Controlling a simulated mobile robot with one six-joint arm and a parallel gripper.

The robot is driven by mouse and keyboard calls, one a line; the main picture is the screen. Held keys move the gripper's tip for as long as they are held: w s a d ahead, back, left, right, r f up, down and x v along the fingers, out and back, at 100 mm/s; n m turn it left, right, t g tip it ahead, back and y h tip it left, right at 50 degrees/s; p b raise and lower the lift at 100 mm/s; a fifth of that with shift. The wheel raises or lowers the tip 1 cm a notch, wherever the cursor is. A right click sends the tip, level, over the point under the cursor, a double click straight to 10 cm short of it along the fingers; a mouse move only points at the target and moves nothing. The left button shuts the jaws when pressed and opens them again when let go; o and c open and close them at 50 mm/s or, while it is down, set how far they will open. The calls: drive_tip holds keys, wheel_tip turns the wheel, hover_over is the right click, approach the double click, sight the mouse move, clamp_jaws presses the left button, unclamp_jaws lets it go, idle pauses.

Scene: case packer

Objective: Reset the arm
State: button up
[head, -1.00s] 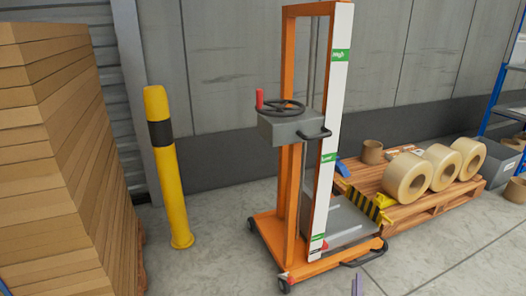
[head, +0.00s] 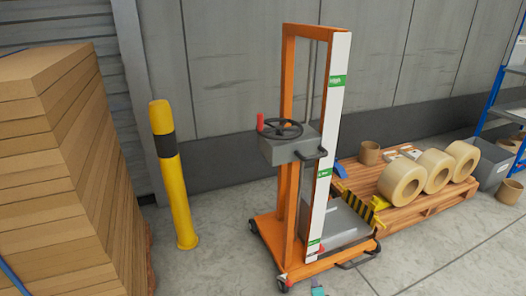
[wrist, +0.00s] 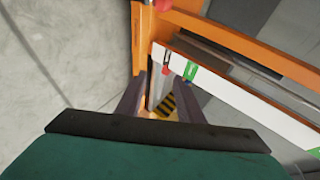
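My gripper (wrist: 158,98) shows in the wrist view as two dark fingers, spread apart with nothing between them. Behind the gap is the orange lift frame with its white strip and a yellow-black striped patch. In the head view, a small teal piece, likely part of my arm, shows at the bottom edge; the fingers cannot be made out there. The orange hand lift (head: 288,180) stands upright, with a grey box, a black handwheel (head: 283,129) and a red knob (head: 260,121).
A tall cardboard stack (head: 55,185) fills the left. A yellow bollard (head: 175,205) stands between it and the lift. A wooden pallet (head: 400,215) with several tape rolls (head: 402,181) lies to the right. A blue shelf rack (head: 493,100) stands far right. Open floor lies in front of the pallet.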

drive_tip(key=s+a+r+n+g+p, duration=0.1)
drive_tip(key=s+n+g, duration=0.4)
drive_tip(key=s, duration=0.8)
drive_tip(key=s+a+r+n+g+p, duration=0.2)
drive_tip(key=s+n+g, duration=0.3)
drive_tip(key=s, duration=0.9)
drive_tip(key=s+a+r+n+g+y+p, duration=0.1)
drive_tip(key=s+n+g, duration=0.5)
drive_tip(key=s, duration=0.7)
wheel_tip(320, 180, up, 2)
drive_tip(key=shift+s+a+r+g+p, duration=0.1)
drive_tip(key=shift+s+a+g+p, duration=0.15)
drive_tip(key=shift+a+g+p, duration=0.65)
drive_tip(key=shift+a+b, duration=0.3)
drive_tip(key=shift+b, duration=0.15)
